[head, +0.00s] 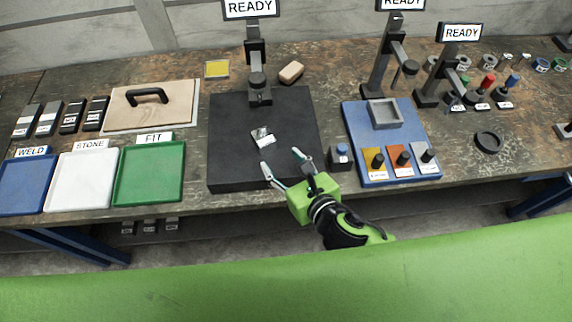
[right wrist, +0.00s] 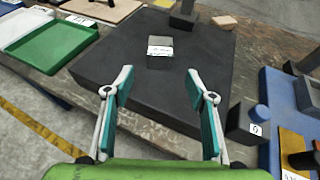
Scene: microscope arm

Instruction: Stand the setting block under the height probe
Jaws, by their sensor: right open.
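The setting block (head: 263,138) is a small grey metal block with a white label. It rests on the black plate (head: 225,170), in front of the probe stand. It also shows in the right wrist view (right wrist: 160,42). The height probe (head: 257,80) hangs on a dark stand at the plate's back edge, under a READY display (head: 250,8). The block is apart from the probe. My right gripper (head: 283,163) is open and empty over the plate's front edge, short of the block. In the right wrist view its fingers (right wrist: 159,85) are wide apart, with the block beyond them. My left gripper is not in view.
A small dark box with a blue knob (head: 341,157) stands right of the gripper, beside a blue tray (head: 362,140). Blue, white and green trays (head: 150,195) lie at left. A tan brick (head: 291,72) lies behind the plate. The plate's left side is clear.

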